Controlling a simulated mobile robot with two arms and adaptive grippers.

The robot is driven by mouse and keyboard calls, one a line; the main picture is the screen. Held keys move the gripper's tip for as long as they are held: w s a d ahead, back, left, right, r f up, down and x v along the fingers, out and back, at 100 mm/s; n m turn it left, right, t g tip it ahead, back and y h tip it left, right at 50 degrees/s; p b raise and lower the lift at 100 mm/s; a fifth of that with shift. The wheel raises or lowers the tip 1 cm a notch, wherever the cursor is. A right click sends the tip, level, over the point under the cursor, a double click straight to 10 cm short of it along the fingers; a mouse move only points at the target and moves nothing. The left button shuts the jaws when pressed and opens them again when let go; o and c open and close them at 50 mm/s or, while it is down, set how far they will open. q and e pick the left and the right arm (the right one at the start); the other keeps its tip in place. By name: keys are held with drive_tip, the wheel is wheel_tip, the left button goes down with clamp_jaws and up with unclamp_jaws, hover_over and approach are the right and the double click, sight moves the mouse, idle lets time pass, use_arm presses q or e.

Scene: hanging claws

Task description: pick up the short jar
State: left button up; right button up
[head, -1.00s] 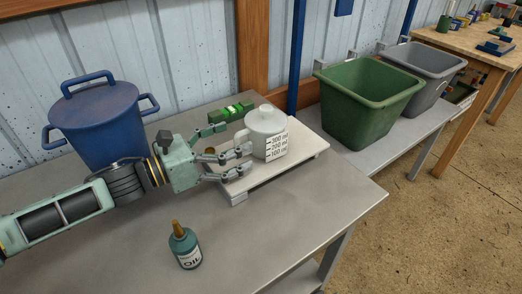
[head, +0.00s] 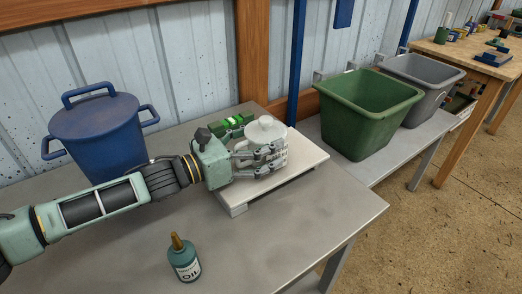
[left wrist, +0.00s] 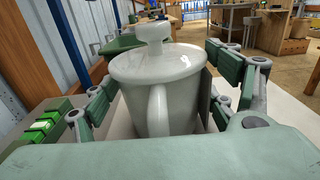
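The short jar (head: 266,130) is white with a knobbed lid and stands upright on a low pale platform (head: 309,161) on the grey table. In the left wrist view the jar (left wrist: 160,95) fills the middle, its handle facing my palm. My left gripper (head: 264,158) is around the jar's body, with two fingers across its near side. The other finger is hidden behind the jar in the head view but shows on its left in the left wrist view. The right-hand pad looks very close to the jar; I cannot tell whether both sides press on it. My right gripper is not in view.
A blue pot (head: 98,135) stands at the left, and an oil bottle (head: 184,260) at the front. Green (head: 365,120) and grey (head: 428,75) bins stand to the right. The table's right front is clear.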

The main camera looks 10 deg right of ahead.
use_arm(q)
drive_tip(key=c, duration=1.1)
drive_tip(key=shift+r, duration=0.15)
